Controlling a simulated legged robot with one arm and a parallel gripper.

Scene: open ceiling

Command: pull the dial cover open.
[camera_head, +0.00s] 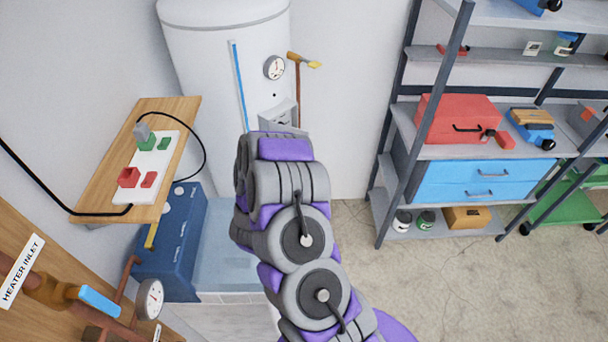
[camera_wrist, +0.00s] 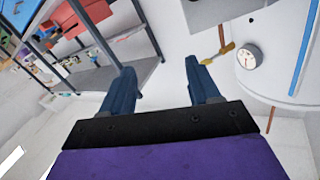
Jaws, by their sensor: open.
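The white heater tank (camera_head: 215,60) stands at the back. A small grey box-like cover (camera_head: 277,117), which looks like the dial cover, sits on its front, partly hidden behind my arm. In the wrist view, a grey box (camera_wrist: 215,8), apparently the same cover, is cut off by the top edge. My gripper (camera_wrist: 160,68) is open and empty, with two dark blue fingers apart. The cover is beyond the right finger and not between the fingers; no contact shows. In the head view my fingers are hidden by my arm. Whether the cover is shut cannot be told.
A round gauge (camera_head: 274,67) and a yellow-handled valve (camera_head: 304,60) are above the cover. A wooden shelf (camera_head: 100,165) with a power strip (camera_head: 150,168) is at left, above a blue box (camera_head: 172,240). A metal rack (camera_head: 450,75) stands right. Floor (camera_head: 440,275) is clear in front of it.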

